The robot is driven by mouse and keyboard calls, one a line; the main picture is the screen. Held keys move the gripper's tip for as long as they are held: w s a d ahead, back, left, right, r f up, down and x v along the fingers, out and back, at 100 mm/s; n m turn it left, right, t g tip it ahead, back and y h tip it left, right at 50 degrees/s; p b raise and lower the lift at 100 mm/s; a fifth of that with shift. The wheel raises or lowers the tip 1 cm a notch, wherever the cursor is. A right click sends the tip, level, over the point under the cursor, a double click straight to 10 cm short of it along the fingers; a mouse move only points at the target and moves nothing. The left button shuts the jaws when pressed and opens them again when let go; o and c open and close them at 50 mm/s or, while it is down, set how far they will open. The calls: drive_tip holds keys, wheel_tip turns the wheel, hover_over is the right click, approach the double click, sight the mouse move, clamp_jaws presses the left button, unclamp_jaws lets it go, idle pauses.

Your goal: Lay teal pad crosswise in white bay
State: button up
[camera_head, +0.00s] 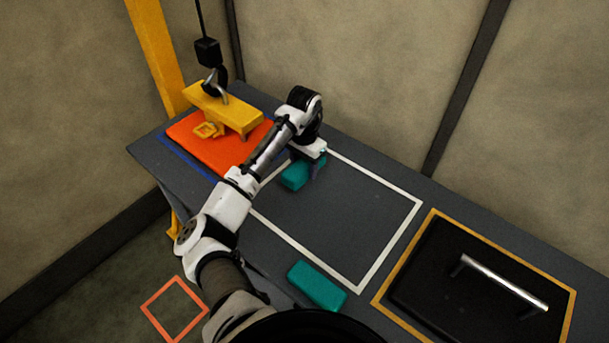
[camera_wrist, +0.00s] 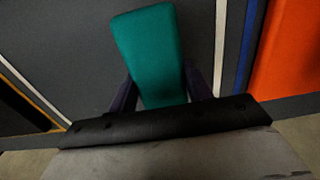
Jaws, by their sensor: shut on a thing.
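A teal pad (camera_head: 295,175) is in my gripper (camera_head: 314,166) near the left end of the white bay (camera_head: 392,246), a white outline on the dark table. The wrist view shows the same teal pad (camera_wrist: 150,45) between the two dark fingers of my gripper (camera_wrist: 158,80), with its long side pointing away from the wrist. I cannot tell whether it touches the table. A second teal pad (camera_head: 317,287) lies outside the bay's front line, close to the table's front edge. My arm hides part of the bay's left side.
An orange slab (camera_head: 205,150) with a yellow hoist fixture (camera_head: 222,108) on it lies left of the bay, under a hanging hook (camera_head: 212,78). A black panel with a metal handle (camera_head: 502,284) fills the yellow-outlined area at right. The bay's middle is clear.

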drive_tip(key=shift+f+p, duration=0.45)
drive_tip(key=shift+f, duration=2.25)
drive_tip(key=shift+f, duration=0.15)
drive_tip(key=o, duration=1)
drive_tip(key=shift+c, duration=0.2)
